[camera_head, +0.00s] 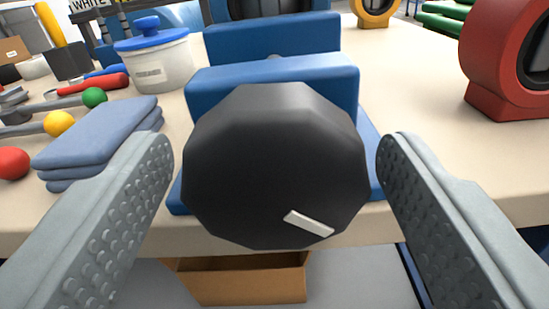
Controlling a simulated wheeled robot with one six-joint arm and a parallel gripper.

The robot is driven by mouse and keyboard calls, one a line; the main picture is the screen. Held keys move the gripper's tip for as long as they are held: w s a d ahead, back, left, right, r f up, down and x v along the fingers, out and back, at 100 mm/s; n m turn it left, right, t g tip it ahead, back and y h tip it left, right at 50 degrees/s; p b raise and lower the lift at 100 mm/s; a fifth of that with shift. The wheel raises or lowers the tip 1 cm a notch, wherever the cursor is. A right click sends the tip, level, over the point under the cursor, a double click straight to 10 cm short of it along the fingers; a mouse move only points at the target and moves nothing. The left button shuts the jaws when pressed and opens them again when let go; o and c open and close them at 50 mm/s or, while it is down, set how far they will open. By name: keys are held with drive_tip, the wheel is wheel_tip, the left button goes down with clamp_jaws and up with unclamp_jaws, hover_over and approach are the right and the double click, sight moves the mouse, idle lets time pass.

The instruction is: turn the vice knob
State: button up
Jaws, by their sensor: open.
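The vice knob (272,165) is a large dark grey, many-sided disc in the middle of the view. A white mark (309,223) sits near its lower right edge. Behind it, the blue vice (325,85) stands on the table, with its two upright jaws apart. My gripper (274,155) is open, with one grey studded finger on each side of the knob. A gap shows between each finger and the knob in the picture; depth is hard to tell.
Folded blue cloths (95,140) lie left of the knob, near the left finger. A white tub with a blue lid (155,58), colored-ball tools and a red ring-shaped valve (510,60) share the beige table (440,115). An open cardboard box (240,280) is below the table edge.

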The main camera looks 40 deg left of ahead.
drive_tip(key=c, duration=1)
drive_tip(key=shift+n, duration=0.3)
